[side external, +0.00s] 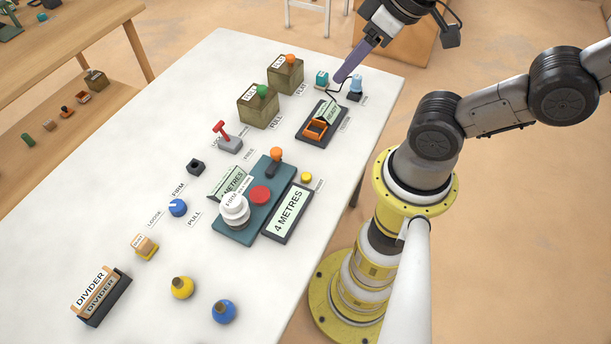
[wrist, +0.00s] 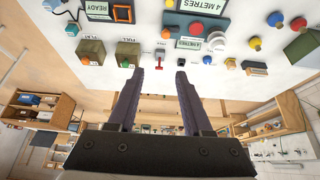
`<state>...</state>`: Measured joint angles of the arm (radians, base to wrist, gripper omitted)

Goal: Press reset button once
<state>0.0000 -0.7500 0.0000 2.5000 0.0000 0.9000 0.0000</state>
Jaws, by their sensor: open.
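No label that I can read says reset. A red round button (side external: 260,195) sits on a teal panel (side external: 243,226) mid-table, between a white knob (side external: 234,209) and an orange-topped lever (side external: 275,157). A small yellow button (side external: 306,177) stands beside the panel, its label too small to read. The red button also shows in the wrist view (wrist: 196,27). My gripper (side external: 340,79) is over the table's far right end, away from both buttons. In the wrist view my gripper (wrist: 160,72) has its two purple fingers apart, with nothing between them.
Near my fingers stand a teal cube (side external: 322,77), a blue-topped knob (side external: 356,84) and a READY display unit (side external: 321,123). Two olive boxes (side external: 258,106) (side external: 285,75) and a red lever (side external: 225,136) stand farther left. Bare white tabletop (side external: 130,200) lies along the left side.

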